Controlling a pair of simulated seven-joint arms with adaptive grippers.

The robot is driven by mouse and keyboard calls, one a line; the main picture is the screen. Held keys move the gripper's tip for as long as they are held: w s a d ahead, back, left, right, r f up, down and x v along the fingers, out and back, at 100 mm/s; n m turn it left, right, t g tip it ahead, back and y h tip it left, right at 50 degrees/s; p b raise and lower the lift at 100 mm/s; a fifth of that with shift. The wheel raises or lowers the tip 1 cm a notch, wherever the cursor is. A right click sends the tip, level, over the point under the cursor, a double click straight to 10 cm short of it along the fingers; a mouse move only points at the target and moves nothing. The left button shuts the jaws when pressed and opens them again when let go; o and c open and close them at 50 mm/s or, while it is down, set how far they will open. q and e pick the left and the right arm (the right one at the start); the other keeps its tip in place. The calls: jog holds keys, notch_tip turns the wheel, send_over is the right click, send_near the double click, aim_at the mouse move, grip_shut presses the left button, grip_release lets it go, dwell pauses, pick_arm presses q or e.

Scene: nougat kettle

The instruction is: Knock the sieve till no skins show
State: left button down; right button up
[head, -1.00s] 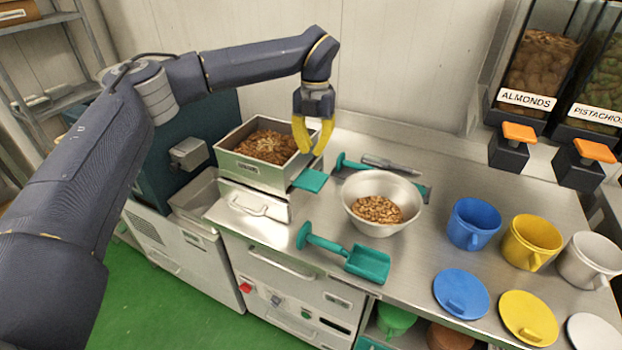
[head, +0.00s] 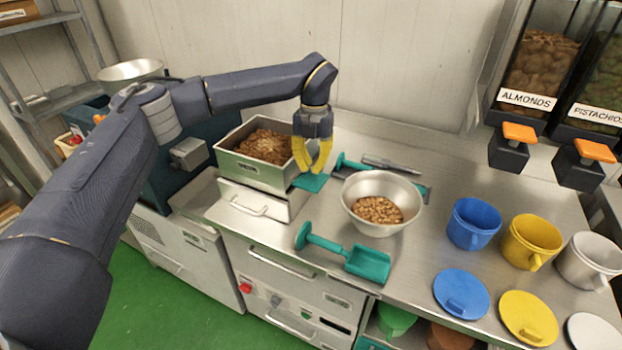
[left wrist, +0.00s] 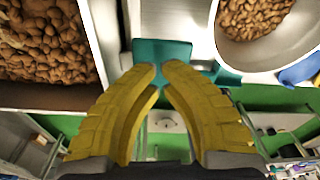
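The sieve (head: 240,170) is a rectangular metal box on a metal base, filled with brown nuts or skins. It shows at the left of the left wrist view (left wrist: 85,98). A flat teal tab (head: 312,183) sticks out at its right side. My left gripper (head: 314,170), with yellow fingers, points down just over this tab. Its fingertips are apart by a small gap, with nothing seen between them. In the left wrist view the teal tab (left wrist: 160,52) lies beyond the fingertips; whether they touch is unclear. My right gripper is not in view.
A metal bowl (head: 355,200) of nuts stands right of the tab. A teal scoop (head: 367,263) lies in front, and another teal-handled tool (head: 350,163) lies behind. Blue (head: 473,222) and yellow (head: 531,240) cups stand at right. A bare wall is behind.

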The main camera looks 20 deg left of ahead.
aim_at(312, 177)
pick_arm(q)
jog(key=shift+s+f, duration=0.1)
jog(key=shift+f, duration=0.75)
jog(key=shift+f, duration=0.1)
jog(key=shift+f, duration=1)
jog(key=shift+w+r, duration=0.25)
jog(key=shift+w, duration=0.5)
jog(key=shift+w+r, duration=0.2)
jog(key=shift+w, duration=0.55)
notch_tip(312, 177, up, 12)
jog(key=w, duration=0.1)
jog(key=shift+w, duration=0.1)
dwell(1.2)
